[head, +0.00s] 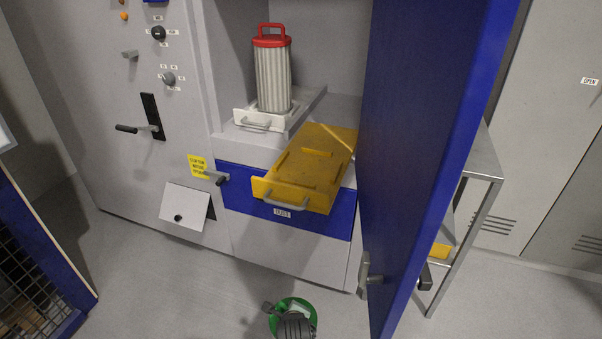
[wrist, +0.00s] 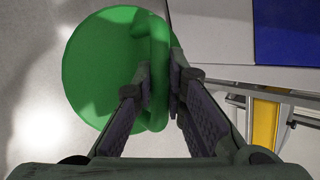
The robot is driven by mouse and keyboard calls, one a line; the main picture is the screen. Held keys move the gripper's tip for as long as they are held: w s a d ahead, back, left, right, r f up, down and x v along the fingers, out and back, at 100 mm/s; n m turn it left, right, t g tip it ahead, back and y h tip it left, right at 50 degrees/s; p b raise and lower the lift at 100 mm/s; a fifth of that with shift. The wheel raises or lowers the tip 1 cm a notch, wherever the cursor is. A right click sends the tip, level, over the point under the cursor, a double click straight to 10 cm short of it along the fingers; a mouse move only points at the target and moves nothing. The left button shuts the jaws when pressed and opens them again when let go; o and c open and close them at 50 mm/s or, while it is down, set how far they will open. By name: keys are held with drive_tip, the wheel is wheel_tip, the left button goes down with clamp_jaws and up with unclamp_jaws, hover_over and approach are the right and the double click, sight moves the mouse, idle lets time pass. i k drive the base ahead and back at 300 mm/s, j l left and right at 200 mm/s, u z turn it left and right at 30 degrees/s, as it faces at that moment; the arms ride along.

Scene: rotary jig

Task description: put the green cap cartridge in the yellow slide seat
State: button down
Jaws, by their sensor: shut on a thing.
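The green cap cartridge (head: 302,303) is at the bottom of the head view, over the floor in front of the cabinet. In the wrist view its round green cap (wrist: 95,70) and loop handle fill the upper left, and its body is hidden below the cap. My gripper (wrist: 162,90) is shut on the handle; it partly covers the cap in the head view (head: 290,325). The yellow slide seat (head: 312,165) sticks out of the cabinet, its flat top empty, with a grey handle on its front. The cartridge is apart from it, nearer to me.
A red cap cartridge (head: 273,75) stands upright in the white slide seat (head: 258,121) to the left. The open blue door (head: 425,130) stands just right of the yellow seat. A lever (head: 217,177) and a metal-framed stand (head: 487,165) flank the cabinet opening.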

sight(309, 168)
drive_tip(key=j+z, duration=0.15)
drive_tip(key=j, duration=1.25)
